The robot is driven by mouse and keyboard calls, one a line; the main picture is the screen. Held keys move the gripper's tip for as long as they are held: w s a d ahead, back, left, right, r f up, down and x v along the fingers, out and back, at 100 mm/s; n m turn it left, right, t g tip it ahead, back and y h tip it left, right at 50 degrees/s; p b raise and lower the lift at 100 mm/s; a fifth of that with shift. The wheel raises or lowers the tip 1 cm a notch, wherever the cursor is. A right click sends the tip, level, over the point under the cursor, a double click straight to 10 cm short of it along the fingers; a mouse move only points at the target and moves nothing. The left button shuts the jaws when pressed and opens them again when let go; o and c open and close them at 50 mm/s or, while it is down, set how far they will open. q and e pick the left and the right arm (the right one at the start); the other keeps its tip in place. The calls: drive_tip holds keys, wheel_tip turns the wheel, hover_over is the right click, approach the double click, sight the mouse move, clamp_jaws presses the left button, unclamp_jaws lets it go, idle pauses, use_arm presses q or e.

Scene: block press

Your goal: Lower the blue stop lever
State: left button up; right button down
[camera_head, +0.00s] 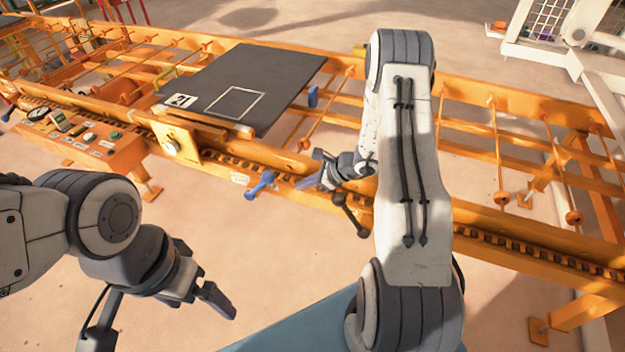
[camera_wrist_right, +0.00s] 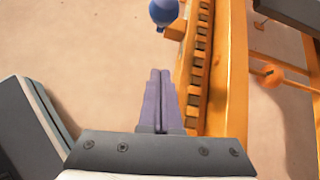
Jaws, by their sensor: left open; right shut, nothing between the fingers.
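The blue stop lever (camera_head: 262,186) sticks out from the near side of the orange conveyor frame. Its round blue knob (camera_wrist_right: 163,11) shows at the top edge of the right wrist view, partly cut off. My right gripper (camera_head: 306,184) is to the right of the lever, apart from it. In the wrist view its two fingers (camera_wrist_right: 160,78) are together with nothing between them, pointing toward the knob with a gap left. My left gripper (camera_head: 226,308) hangs low at the front left, well away from the lever, and looks empty.
The orange conveyor frame (camera_head: 500,252) with a toothed rail runs across the view. A dark plate (camera_head: 262,72) with a white square outline lies on it. A control panel (camera_head: 85,135) with buttons stands at the left. The floor (camera_head: 250,240) before the lever is clear.

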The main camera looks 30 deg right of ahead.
drive_tip(key=shift+w+a+p, duration=0.55)
drive_tip(key=shift+w+a, duration=1.3)
drive_tip(key=shift+a, duration=0.3)
drive_tip(key=shift+r, duration=0.1)
